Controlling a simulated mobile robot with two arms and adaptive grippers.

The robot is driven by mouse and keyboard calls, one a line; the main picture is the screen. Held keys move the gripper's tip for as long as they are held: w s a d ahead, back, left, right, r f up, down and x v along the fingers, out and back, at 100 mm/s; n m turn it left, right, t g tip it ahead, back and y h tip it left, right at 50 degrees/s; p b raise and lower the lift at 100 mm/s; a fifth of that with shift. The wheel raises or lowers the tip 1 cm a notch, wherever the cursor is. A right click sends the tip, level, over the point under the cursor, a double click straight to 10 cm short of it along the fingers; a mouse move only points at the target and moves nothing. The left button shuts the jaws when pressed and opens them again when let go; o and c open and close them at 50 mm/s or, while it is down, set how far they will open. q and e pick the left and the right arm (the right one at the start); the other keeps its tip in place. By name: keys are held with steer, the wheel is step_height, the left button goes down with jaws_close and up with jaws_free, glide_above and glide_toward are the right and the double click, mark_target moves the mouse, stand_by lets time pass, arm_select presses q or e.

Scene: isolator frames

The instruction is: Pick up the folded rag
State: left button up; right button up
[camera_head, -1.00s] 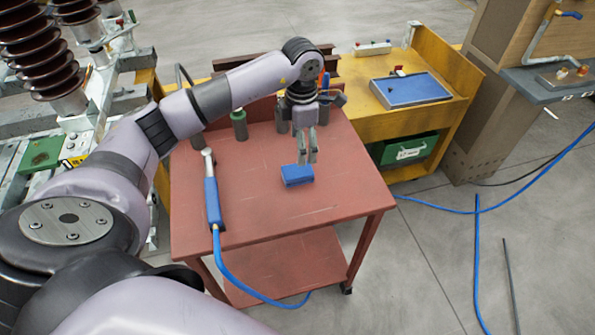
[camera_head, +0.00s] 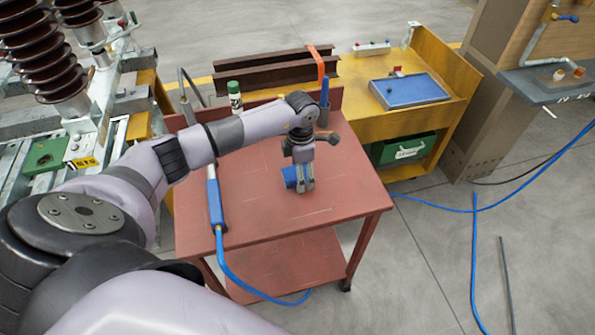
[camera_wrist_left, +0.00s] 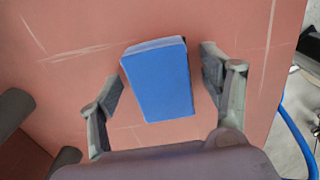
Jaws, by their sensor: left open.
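The folded rag is a blue block-like bundle (camera_head: 290,178) on the red cart top (camera_head: 260,215). In the left wrist view the rag (camera_wrist_left: 158,80) lies between the two fingers, with a gap on each side. My left gripper (camera_head: 305,188) points down at the rag and hides part of it in the head view. In the wrist view the left gripper (camera_wrist_left: 162,90) is open and empty. I cannot tell its exact height above the cart top. My right gripper is not in view.
A blue-handled tool (camera_head: 214,200) with a hose lies on the cart's left side. A green and white bottle (camera_head: 235,97) stands at the back. A yellow bench (camera_head: 425,115) with a blue tray (camera_head: 410,91) stands behind right. The cart's front right is clear.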

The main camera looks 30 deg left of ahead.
arm_select(q)
steer(key=c, duration=1.2)
steer(key=shift+c, duration=0.2)
steer(key=shift+r, duration=0.15)
step_height(320, 180, up, 20)
steer(key=b, duration=0.2)
steer(key=shift+b, duration=0.4)
steer(key=o, duration=0.6)
steer(key=c, duration=0.5)
